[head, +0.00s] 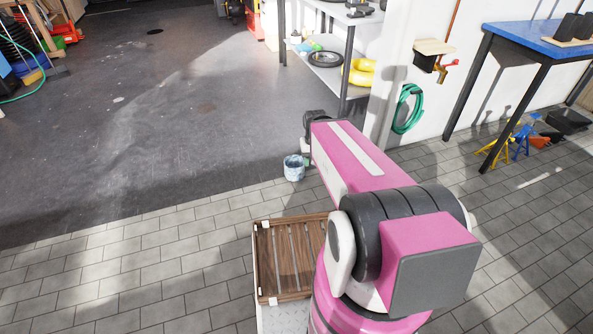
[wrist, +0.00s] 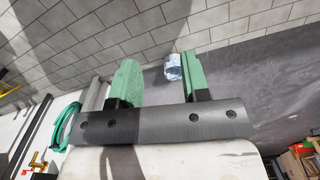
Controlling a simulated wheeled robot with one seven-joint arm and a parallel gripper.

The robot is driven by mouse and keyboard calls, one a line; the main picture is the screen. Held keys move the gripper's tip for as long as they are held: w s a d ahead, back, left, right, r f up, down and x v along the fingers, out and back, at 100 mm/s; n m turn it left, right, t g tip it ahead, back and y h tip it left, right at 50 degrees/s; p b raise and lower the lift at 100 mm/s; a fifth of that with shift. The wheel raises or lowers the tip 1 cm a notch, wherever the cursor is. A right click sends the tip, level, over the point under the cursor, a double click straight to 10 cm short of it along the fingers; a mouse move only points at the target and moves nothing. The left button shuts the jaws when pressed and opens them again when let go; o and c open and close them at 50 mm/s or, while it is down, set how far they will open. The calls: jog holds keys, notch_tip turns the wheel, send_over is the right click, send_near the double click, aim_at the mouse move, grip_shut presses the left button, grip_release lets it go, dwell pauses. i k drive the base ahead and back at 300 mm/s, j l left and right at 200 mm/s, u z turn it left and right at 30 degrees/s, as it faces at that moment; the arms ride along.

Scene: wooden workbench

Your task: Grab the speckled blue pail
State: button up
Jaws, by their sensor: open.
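The speckled blue pail (head: 294,168) stands upright on the floor, close to where the grey tiles meet the dark concrete. In the head view it is just to the left of the far end of my arm. In the wrist view the pail (wrist: 172,67) shows beyond the fingers of my gripper (wrist: 158,60), in the gap and close to the right finger, which hides part of its edge. The green fingers are apart with nothing between them. My gripper is mostly hidden behind the arm in the head view.
A shelf table (head: 325,67) with yellow rings (head: 359,73) stands behind the pail. A green hose (head: 408,109) hangs on the white wall, and a blue-topped workbench (head: 545,42) is at right. The floor left of the pail is clear.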

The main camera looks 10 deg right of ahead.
aim_at(294, 164)
jog(key=i+l, duration=0.4)
jog(key=l, duration=0.35)
jog(key=i+l, duration=0.15)
jog(key=l, duration=0.3)
jog(key=i+l, duration=0.1)
jog(key=l, duration=0.3)
jog(key=i+l, duration=0.15)
jog(key=l, duration=0.3)
jog(key=z, duration=0.05)
